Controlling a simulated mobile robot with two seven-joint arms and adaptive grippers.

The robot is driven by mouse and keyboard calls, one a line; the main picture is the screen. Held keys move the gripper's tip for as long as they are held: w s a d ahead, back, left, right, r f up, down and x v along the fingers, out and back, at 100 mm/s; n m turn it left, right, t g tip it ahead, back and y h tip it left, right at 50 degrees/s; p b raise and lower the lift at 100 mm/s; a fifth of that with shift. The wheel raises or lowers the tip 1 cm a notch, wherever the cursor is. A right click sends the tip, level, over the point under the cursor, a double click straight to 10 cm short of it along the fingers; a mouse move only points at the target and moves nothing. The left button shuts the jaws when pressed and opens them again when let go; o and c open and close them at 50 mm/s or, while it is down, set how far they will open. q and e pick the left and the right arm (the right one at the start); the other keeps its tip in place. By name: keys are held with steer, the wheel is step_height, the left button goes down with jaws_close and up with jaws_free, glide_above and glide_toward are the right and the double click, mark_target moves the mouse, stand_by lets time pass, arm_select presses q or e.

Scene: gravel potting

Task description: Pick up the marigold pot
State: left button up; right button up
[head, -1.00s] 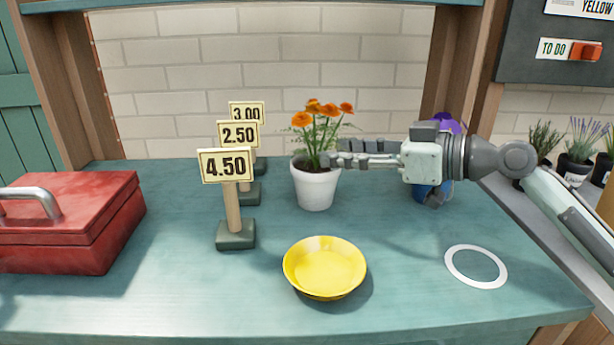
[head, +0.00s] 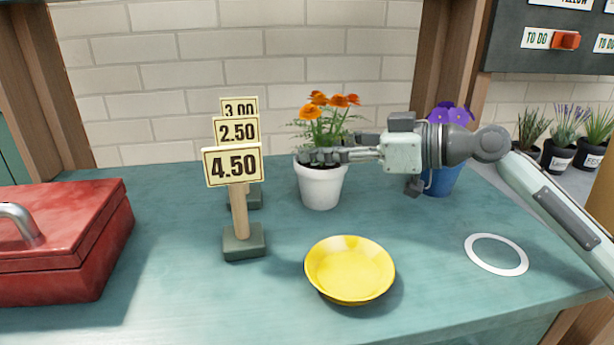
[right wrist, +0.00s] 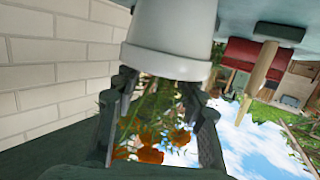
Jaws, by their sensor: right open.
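The marigold pot (head: 320,188) is a white pot with orange flowers, upright on the teal bench near the back wall. It also shows upside down in the right wrist view (right wrist: 172,38). My right gripper (head: 318,156) reaches in from the right at rim height, its fingers overlapping the pot's upper edge in the head view. In the right wrist view the open fingers (right wrist: 158,82) lie on either side of the plant and rim. Whether they touch the pot cannot be told. My left gripper is in neither view.
Price signs (head: 233,165) stand left of the pot. A yellow saucer (head: 350,270) lies in front, with a white ring (head: 496,254) to the right. A blue pot with purple flowers (head: 441,182) stands behind my right wrist. A red toolbox (head: 65,240) is at left.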

steer(key=shift+w+a, duration=0.1)
steer(key=shift+a, duration=0.1)
jaws_close()
stand_by(0.3)
